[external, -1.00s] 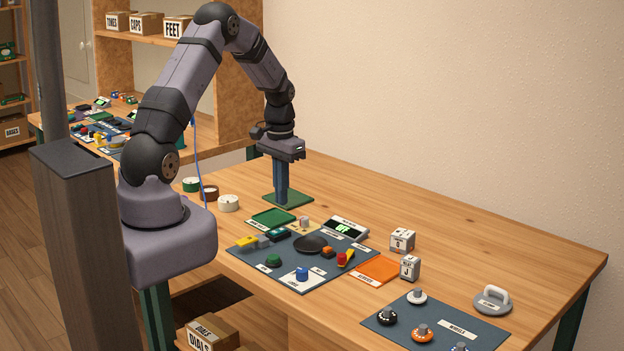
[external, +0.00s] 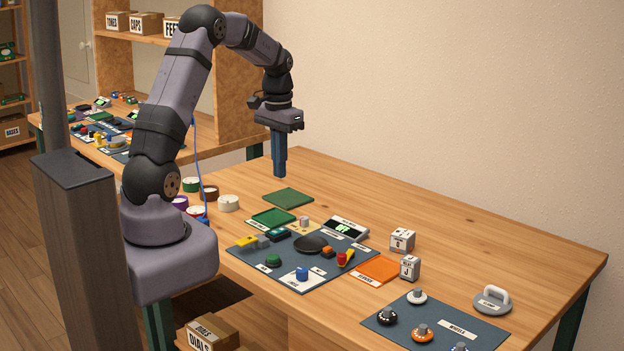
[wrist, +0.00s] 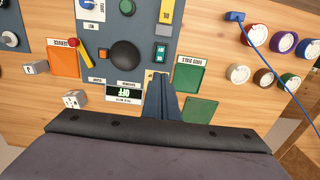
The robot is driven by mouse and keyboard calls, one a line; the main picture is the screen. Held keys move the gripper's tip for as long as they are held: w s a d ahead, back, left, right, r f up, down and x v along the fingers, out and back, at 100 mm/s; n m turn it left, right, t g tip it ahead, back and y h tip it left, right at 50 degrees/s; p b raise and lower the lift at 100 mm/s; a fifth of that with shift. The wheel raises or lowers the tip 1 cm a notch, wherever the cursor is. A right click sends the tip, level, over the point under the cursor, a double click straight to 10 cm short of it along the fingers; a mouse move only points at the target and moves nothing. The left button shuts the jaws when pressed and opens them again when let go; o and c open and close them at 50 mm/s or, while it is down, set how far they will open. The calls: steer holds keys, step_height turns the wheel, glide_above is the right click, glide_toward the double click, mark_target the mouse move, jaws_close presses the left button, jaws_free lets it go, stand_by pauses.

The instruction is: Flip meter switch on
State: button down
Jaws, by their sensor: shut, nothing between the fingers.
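The meter (external: 345,228) is a pale box with a small display at the back edge of the dark mat. In the wrist view the meter (wrist: 124,91) shows upside down and its display reads OFF. I cannot make out for certain which small part is its switch. My gripper (external: 280,175) points straight down, shut and empty. It hangs in the air above the table, behind and to the left of the meter. In the wrist view its blue fingers (wrist: 160,80) cover part of the mat's edge beside the meter.
The mat holds a black dial (external: 311,244), a red-and-yellow lever (external: 345,258) and several buttons. A green tray (external: 273,218) and a green pad (external: 288,198) lie near my gripper. An orange tray (external: 379,269) and marked cubes (external: 402,240) stand right. The table's back right is clear.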

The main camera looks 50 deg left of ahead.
mark_target(281, 229)
step_height(281, 229, down, 14)
steer(key=p, duration=0.4)
steer(key=shift+r, duration=0.2)
steer(key=shift+f, duration=0.15)
steer(key=shift+f, duration=0.15)
